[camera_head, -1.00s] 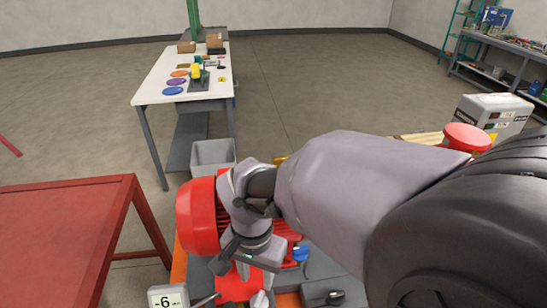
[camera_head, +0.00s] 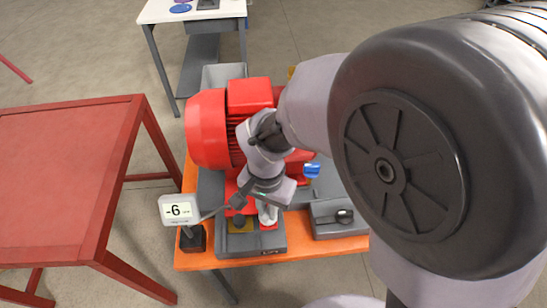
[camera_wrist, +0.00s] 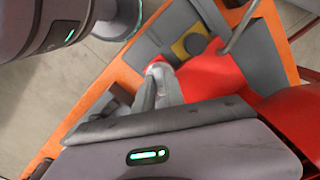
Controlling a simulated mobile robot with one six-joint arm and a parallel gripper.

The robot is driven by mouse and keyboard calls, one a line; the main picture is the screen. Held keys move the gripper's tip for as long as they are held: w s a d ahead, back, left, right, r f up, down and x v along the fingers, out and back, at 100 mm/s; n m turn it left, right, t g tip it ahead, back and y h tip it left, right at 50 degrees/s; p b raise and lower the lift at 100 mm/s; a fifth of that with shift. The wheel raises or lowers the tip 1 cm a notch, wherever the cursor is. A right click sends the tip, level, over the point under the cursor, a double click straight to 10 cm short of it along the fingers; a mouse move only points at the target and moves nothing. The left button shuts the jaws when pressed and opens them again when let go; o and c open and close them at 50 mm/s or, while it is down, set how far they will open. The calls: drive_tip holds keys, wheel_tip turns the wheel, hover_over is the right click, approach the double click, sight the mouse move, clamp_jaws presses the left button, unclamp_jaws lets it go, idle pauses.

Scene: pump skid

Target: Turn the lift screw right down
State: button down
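My gripper (camera_head: 268,213) points down at the front of the pump skid, beside the foot of the red motor (camera_head: 208,128). In the wrist view its pale grey fingers (camera_wrist: 160,85) lie close together, with a small red spot at their tips. I cannot tell whether they hold anything. I cannot make out the lift screw; it may be hidden at the fingertips. A small display (camera_head: 179,210) on a dark stand reads -6. A thin rod runs from it toward the motor foot.
The skid has an orange frame (camera_head: 330,249) and a grey box (camera_head: 338,217) at its front right. A blue knob (camera_head: 312,169) sits behind. A red table (camera_head: 60,175) stands left, a white table (camera_head: 190,11) at the back. A yellow block (camera_wrist: 194,44) is near the fingers.

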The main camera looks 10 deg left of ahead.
drive_tip(key=shift+n, duration=0.3)
drive_tip(key=n+p, duration=0.2)
drive_tip(key=n, duration=0.4)
drive_tip(key=shift+r, duration=0.1)
drive_tip(key=n+p, duration=0.2)
drive_tip(key=n, duration=0.4)
drive_tip(key=shift+n, duration=0.3)
drive_tip(key=n+p, duration=0.2)
drive_tip(key=n, duration=0.3)
drive_tip(key=n+p, duration=0.2)
drive_tip(key=n, duration=0.3)
drive_tip(key=shift+n, duration=0.4)
drive_tip(key=c, duration=1.4)
unclamp_jaws()
